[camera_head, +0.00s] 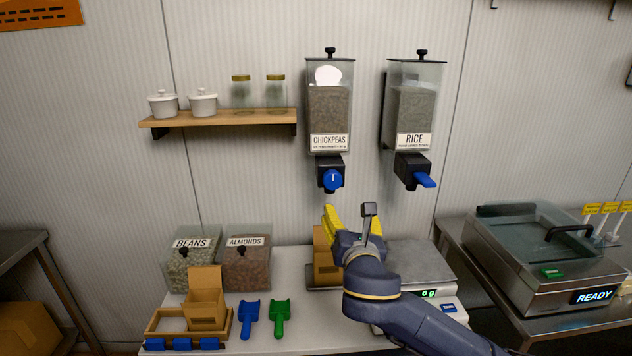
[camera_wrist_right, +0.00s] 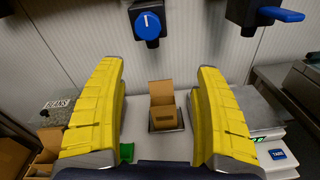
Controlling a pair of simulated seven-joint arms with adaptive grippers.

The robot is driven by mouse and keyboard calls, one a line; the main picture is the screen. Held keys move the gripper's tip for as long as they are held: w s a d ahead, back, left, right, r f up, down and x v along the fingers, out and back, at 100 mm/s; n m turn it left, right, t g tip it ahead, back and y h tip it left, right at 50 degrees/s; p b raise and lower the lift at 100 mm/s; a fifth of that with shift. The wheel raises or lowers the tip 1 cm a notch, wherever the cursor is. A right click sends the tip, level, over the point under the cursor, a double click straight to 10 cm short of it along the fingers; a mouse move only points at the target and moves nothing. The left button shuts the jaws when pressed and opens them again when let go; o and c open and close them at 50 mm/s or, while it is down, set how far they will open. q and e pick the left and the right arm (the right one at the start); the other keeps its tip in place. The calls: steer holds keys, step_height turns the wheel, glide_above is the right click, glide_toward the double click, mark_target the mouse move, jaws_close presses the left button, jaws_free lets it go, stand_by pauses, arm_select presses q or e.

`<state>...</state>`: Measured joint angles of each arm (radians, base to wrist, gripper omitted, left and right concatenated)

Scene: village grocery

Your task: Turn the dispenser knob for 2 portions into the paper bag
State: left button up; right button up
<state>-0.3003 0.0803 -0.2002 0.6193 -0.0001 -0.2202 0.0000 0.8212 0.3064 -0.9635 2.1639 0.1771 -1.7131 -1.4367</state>
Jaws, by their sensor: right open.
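The chickpeas dispenser (camera_head: 329,105) hangs on the wall with a blue knob (camera_head: 333,180) at its outlet; the knob also shows in the right wrist view (camera_wrist_right: 148,25). The rice dispenser (camera_head: 413,110) hangs to its right, with its own blue knob (camera_head: 425,180), turned differently. A brown, open-topped paper bag (camera_head: 325,262) stands below the chickpeas outlet, partly hidden by my right gripper; it shows whole in the wrist view (camera_wrist_right: 163,104). My right gripper (camera_head: 350,215) is open and empty, below the chickpeas knob and apart from it. My left gripper is out of view.
A scale (camera_head: 425,257) reading 0 g stands right of the bag. A second brown bag (camera_head: 205,308) sits in a wooden tray (camera_head: 158,324) at left, near blue (camera_head: 249,318) and green (camera_head: 280,318) scoops and bins of beans (camera_head: 192,265) and almonds (camera_head: 246,267). A sealing machine (camera_head: 535,250) shows READY.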

mark_target(333, 181)
steer(key=shift+n+y, duration=0.4)
steer(key=shift+n, duration=0.1)
steer(key=w+a, duration=0.1)
steer(key=w, duration=0.4)
steer(key=w+a+r, duration=0.1)
steer(key=w, duration=0.4)
steer(key=w+a, duration=0.2)
steer(key=w, duration=0.4)
steer(key=shift+r, duration=0.4)
steer(key=shift+w, duration=0.1)
steer(key=c, duration=1.3)
